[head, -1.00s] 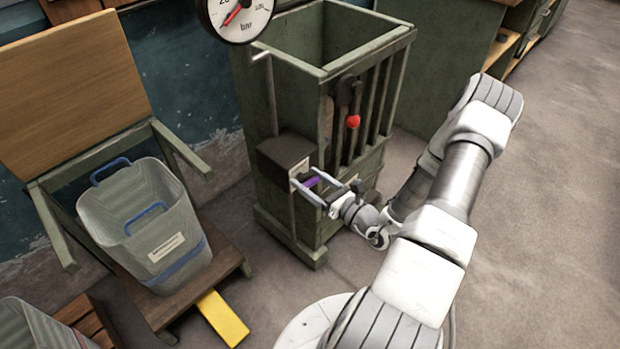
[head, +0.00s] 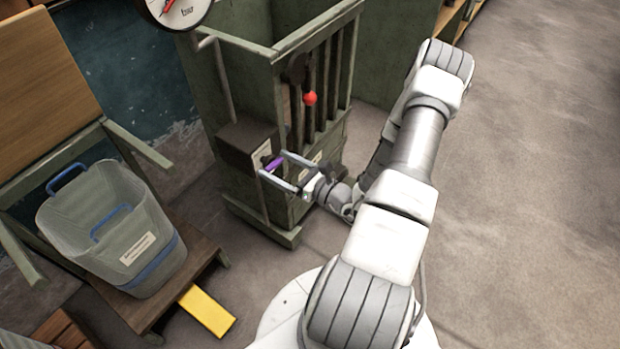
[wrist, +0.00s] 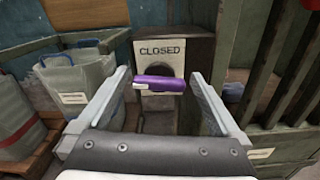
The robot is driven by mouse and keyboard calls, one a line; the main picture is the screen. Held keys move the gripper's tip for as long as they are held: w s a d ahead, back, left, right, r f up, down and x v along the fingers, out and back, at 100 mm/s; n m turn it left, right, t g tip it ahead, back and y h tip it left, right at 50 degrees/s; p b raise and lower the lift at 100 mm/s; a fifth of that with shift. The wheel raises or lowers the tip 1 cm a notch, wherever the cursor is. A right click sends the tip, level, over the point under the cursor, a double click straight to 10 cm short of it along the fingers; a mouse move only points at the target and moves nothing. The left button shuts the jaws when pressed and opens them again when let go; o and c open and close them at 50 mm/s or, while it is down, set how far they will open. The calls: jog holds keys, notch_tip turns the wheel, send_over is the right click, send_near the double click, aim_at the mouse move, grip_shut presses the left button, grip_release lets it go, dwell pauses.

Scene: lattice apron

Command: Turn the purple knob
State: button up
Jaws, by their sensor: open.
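The purple knob (head: 274,163) is a bar-shaped handle on the front of a dark box (head: 243,139) fixed to a green slatted cabinet. In the wrist view the purple knob (wrist: 160,83) lies roughly level below a plate (wrist: 158,54) reading "CLOSED", with a white mark at its left end. My gripper (head: 275,168) is open in front of the box, one finger to each side of the knob. In the wrist view my gripper (wrist: 162,85) shows gaps between both fingers and the knob's ends.
A red ball-ended lever (head: 310,98) is on the cabinet's slats (head: 330,90), above and right of the knob. Open floor (head: 540,200) lies at right.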

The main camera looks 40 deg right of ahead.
jog(key=p+v, duration=0.2)
jog(key=v, duration=1.3)
jog(key=shift+s, duration=0.35)
jog(key=shift+d+r, duration=0.1)
